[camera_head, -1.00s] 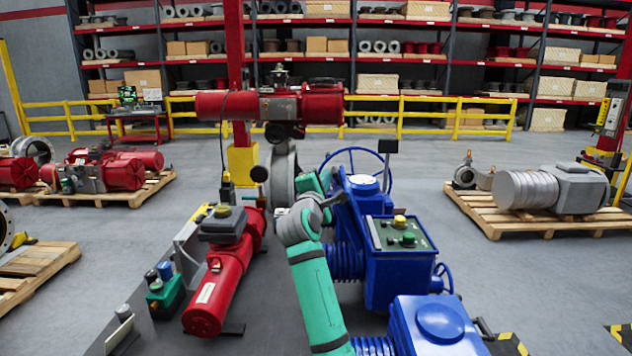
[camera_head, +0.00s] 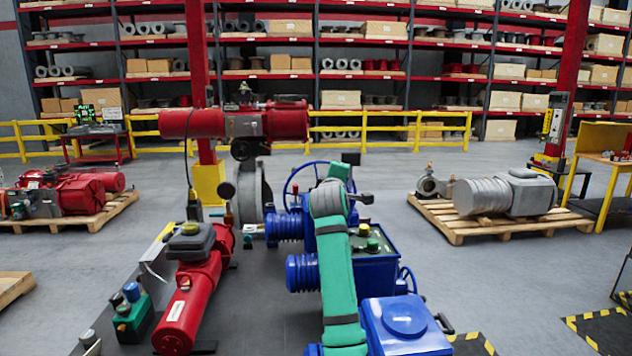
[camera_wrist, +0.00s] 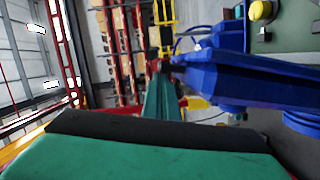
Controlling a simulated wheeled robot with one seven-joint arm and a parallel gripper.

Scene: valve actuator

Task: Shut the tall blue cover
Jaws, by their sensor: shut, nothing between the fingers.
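The blue valve actuator (camera_head: 380,268) stands in the middle of the head view, with a dark panel (camera_head: 371,243) bearing a yellow and a green button. In the wrist view a long blue part (camera_wrist: 245,78), apparently the tall blue cover, juts leftward from beside the panel (camera_wrist: 290,32). My arm hides most of it in the head view, so its angle is unclear. My gripper (camera_wrist: 162,68) is shut and empty, its dark tip close to the blue part's left end; contact cannot be told.
A red actuator (camera_head: 195,290) lies left on the bench, and another red cylinder (camera_head: 240,124) is raised behind. A square blue lid (camera_head: 405,325) sits in front.

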